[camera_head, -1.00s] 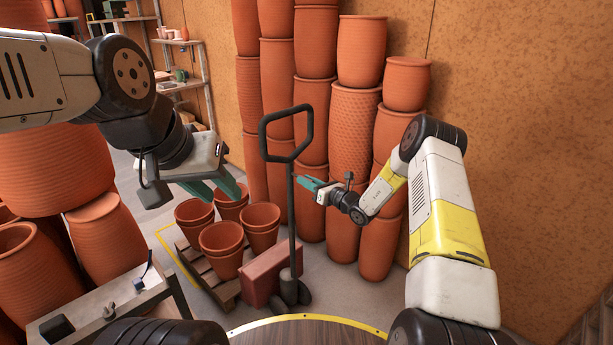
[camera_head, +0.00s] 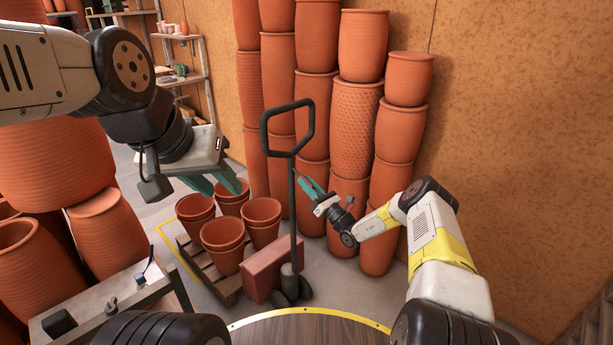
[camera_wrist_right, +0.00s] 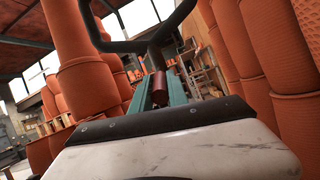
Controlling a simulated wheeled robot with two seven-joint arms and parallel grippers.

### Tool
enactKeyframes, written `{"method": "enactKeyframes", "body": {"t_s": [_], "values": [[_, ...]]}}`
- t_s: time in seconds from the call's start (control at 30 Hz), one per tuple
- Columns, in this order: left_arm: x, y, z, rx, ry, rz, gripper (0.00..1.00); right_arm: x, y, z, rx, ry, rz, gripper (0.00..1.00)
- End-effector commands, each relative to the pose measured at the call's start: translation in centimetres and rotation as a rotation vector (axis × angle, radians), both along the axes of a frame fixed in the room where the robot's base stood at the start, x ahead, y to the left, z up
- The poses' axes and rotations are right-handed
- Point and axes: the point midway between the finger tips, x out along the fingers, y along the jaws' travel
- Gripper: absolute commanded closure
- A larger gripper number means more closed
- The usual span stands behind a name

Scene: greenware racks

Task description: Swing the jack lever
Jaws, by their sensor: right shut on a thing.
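The pallet jack's black loop handle (camera_head: 287,129) stands upright on its pole (camera_head: 294,215), above a red body (camera_head: 272,271). It also fills the top of the right wrist view (camera_wrist_right: 150,42). My right gripper (camera_head: 304,180) is just right of the pole, below the loop, its green fingers tilted up and left. In the right wrist view the fingers (camera_wrist_right: 160,95) are shut on the lever's small dark-red grip (camera_wrist_right: 159,86). The lever itself is mostly hidden in the head view. My left gripper (camera_head: 214,187) is open and empty, above the terracotta pots.
Terracotta pots (camera_head: 222,236) stand on a wooden pallet (camera_head: 190,256) left of the jack. Tall stacked clay jars (camera_head: 357,130) line the wall behind. A grey bench (camera_head: 100,300) and more large jars (camera_head: 108,238) are at left. Floor to the jack's right is fairly clear.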

Motion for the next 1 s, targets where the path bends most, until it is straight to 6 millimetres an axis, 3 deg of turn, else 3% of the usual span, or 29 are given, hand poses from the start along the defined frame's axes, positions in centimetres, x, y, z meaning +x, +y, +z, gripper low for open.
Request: {"method": "enactKeyframes", "body": {"t_s": [0.13,0.17,0.23,0.27,0.63,1.0], "values": [[0.0,0.0,0.0,0.0,0.0,0.0,0.64,0.0,-0.1,0.0,0.0,0.0,-0.001,1.0],[0.0,0.0,0.0,0.0,0.0,0.0,0.64,0.0,-0.1,0.0,0.0,0.0,-0.001,0.74],[0.0,0.0,0.0,0.0,0.0,0.0,0.64,0.0,-0.1,0.0,-0.001,0.0,-0.001,0.6],[0.0,0.0,0.0,0.0,0.0,0.0,0.64,0.0,-0.1,0.0,-0.001,0.0,-0.001,0.59],[0.0,0.0,0.0,0.0,0.0,0.0,0.64,-0.3,-0.4,-0.3,-0.001,0.002,-0.001,0.59],[0.0,0.0,0.0,0.0,0.0,0.0,0.64,-4.0,-4.2,-2.7,0.001,0.003,-0.003,0.59]]}}
